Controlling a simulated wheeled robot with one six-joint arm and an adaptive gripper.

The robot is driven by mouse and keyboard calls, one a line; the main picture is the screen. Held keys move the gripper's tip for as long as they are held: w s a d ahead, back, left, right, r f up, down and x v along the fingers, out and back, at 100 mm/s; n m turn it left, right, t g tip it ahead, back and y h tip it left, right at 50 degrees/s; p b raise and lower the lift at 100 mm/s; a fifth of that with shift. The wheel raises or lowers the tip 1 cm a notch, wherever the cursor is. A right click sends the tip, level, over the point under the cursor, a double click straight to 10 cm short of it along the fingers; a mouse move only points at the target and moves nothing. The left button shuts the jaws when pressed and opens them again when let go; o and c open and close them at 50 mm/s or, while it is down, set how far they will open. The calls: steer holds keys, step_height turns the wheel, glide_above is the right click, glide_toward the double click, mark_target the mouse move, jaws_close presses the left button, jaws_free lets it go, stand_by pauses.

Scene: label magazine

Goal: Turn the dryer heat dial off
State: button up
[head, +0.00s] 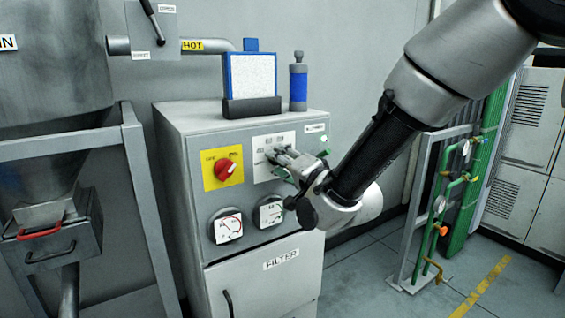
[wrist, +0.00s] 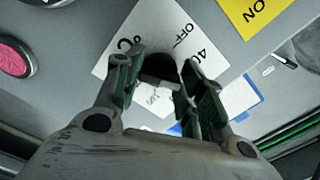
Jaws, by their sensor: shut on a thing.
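The heat dial (wrist: 158,68) is a dark round knob on a white scale plate (wrist: 112,62) marked "OFF", "40" and "°C". The plate also shows in the head view (head: 262,172), on the upper front of the grey dryer cabinet (head: 190,232). My gripper (head: 283,158) reaches the plate from the right. In the wrist view its two fingers (wrist: 160,78) stand on either side of the dial, shut on it. In the head view the fingers hide the dial, and I cannot tell which mark it points to.
Left of the plate is a red rotary switch (head: 227,168) on a yellow plate. Two gauges (head: 227,226) (head: 270,212) sit below. A blue-framed white block (head: 252,78) and a blue cylinder (head: 298,85) stand on top. Open floor (head: 365,275) lies to the right.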

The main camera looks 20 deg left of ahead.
steer(key=shift+d+f+n, duration=0.1)
steer(key=shift+f+n, duration=0.05)
steer(key=shift+n, duration=7.25)
steer(key=o, duration=1)
steer(key=v, duration=1.2)
